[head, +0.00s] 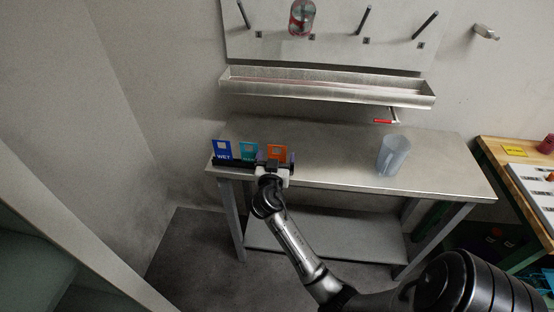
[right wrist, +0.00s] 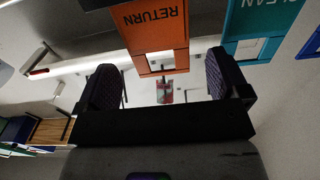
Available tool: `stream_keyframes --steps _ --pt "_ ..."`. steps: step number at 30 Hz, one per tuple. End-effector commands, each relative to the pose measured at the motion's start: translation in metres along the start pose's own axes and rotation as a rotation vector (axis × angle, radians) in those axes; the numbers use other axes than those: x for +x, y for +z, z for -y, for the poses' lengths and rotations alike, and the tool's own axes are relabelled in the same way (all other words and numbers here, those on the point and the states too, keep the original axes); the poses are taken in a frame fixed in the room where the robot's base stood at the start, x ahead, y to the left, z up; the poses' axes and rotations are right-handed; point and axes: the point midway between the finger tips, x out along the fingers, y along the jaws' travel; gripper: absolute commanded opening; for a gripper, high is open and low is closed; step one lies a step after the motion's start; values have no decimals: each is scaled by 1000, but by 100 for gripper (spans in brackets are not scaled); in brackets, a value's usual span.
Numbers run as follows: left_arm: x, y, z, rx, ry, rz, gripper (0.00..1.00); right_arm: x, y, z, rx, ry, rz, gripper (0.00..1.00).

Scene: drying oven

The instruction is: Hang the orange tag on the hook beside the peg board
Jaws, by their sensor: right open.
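The orange tag (head: 277,151) stands upright at the right end of a row of tags on the bench's left part. In the right wrist view the orange tag (right wrist: 155,22) shows upside down with the word RETURN and a square window. My right gripper (head: 275,164) is right at the orange tag. Its fingers (right wrist: 160,68) are open, one on each side of the tag's lower edge in that view; contact is not clear. The hook (head: 486,33) is on the wall right of the peg board (head: 330,50) and looks empty. My left gripper is not in view.
A blue tag (head: 222,149) and a teal tag (head: 248,150) stand left of the orange one. A clear beaker (head: 394,155) stands on the metal bench (head: 340,165). The bench middle is clear.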

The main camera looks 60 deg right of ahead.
Motion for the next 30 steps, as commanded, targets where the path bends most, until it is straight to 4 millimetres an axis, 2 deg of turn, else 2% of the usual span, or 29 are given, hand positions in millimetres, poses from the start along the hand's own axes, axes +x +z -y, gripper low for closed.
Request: stream_keyframes --steps 6,15,30 --pt "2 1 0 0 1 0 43 20 0 0 -2 -1 0 94" --pt "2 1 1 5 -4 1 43 23 0 0 -1 -1 1 94" --pt "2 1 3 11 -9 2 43 22 1 0 -1 -1 1 46"
